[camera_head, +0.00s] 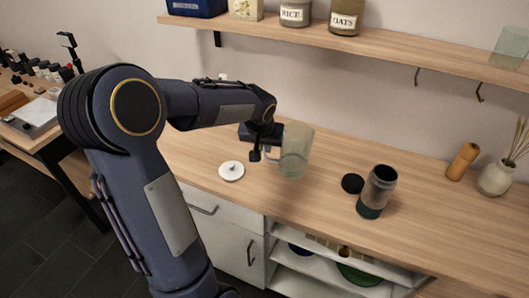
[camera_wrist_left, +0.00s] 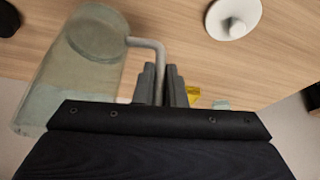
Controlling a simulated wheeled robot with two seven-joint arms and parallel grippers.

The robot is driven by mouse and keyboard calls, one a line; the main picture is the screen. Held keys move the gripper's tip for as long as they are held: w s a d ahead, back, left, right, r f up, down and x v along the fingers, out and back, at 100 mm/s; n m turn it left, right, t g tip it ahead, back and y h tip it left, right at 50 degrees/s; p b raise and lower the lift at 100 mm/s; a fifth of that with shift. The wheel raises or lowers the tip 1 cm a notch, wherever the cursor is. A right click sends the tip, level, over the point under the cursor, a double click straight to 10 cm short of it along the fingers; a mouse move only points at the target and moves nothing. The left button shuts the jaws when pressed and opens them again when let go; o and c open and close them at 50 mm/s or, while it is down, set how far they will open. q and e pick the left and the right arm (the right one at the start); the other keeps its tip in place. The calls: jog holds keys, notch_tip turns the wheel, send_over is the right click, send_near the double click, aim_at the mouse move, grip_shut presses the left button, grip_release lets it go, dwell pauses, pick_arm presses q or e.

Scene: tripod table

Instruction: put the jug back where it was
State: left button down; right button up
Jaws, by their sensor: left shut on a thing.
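A pale green, see-through jug (camera_head: 296,152) is over the wooden counter near its middle, roughly upright with a slight lean. My left gripper (camera_head: 262,148) is at the jug's left side. In the left wrist view, the gripper's fingers (camera_wrist_left: 160,82) are shut on the jug's handle, and the jug (camera_wrist_left: 85,70) shows to the left of them. I cannot tell whether the jug's base touches the counter. My right gripper is not in view.
A white lid with a knob (camera_head: 231,172) lies left of the jug. A black disc (camera_head: 352,184) and a dark jar with a green base (camera_head: 377,192) stand to its right. A shelf (camera_head: 400,52) with canisters and a glass (camera_head: 510,48) runs above. Open counter lies at front.

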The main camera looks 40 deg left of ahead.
pick_arm(q)
jog(key=shift+s+x, duration=0.15)
jog(key=shift+x, duration=0.9)
jog(key=shift+s+x, duration=0.15)
jog(key=shift+x, duration=0.95)
jog(key=shift+f, duration=0.15)
jog(key=shift+f, duration=0.15)
jog(key=c, duration=1.5)
grip_release()
